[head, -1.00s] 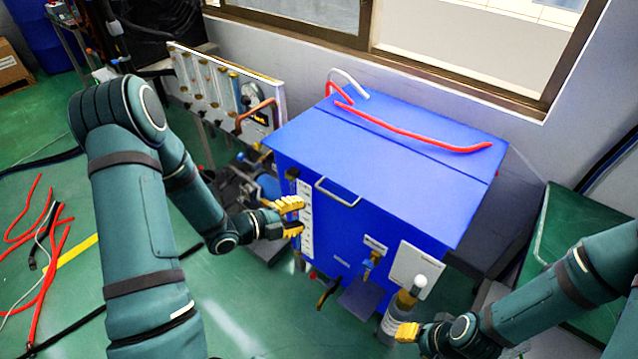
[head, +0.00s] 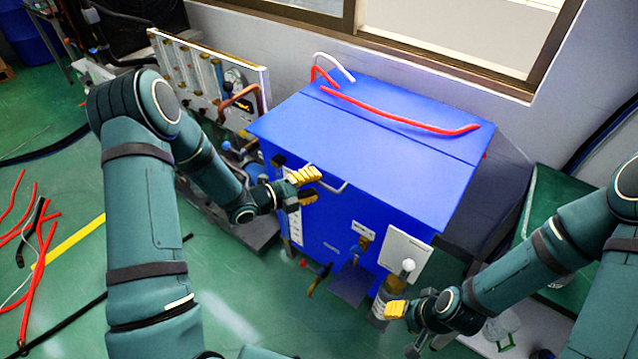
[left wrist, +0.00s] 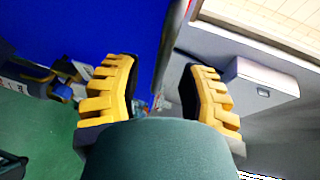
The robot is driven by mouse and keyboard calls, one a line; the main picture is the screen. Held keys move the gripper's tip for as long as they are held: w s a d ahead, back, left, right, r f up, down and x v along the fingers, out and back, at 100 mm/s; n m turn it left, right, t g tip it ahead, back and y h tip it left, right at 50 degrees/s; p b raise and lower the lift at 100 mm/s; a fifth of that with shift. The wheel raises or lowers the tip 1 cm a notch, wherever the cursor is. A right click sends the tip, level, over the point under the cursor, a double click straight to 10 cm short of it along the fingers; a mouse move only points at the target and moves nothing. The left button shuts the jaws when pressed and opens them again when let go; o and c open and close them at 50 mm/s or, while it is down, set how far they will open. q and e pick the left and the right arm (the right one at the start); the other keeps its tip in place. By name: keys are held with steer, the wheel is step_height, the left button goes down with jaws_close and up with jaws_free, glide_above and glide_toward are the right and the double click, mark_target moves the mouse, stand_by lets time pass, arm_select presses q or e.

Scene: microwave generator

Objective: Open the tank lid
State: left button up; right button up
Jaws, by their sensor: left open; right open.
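The blue tank (head: 310,225) stands against the wall under the window. Its flat blue lid (head: 370,135) lies closed on top, with a thin metal handle (head: 343,187) at the front edge. My left gripper (head: 316,185) is open at the handle's left part, overlapping it in the head view; contact is unclear. In the left wrist view my left gripper (left wrist: 157,95) has its yellow fingers apart. The blue tank (left wrist: 130,25) is beyond them, with a thin greyish strip between the fingers. My right gripper (head: 396,309) is low by the tank's front right corner.
A red hose (head: 400,118) lies across the lid top. A gauge panel (head: 205,80) stands left of the tank. A bottle-like cylinder (head: 382,300) is beside my right gripper. Red hoses (head: 30,270) lie on the green floor at left.

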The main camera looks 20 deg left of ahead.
arm_select(q)
steer(key=shift+x, duration=1.05)
jaws_close()
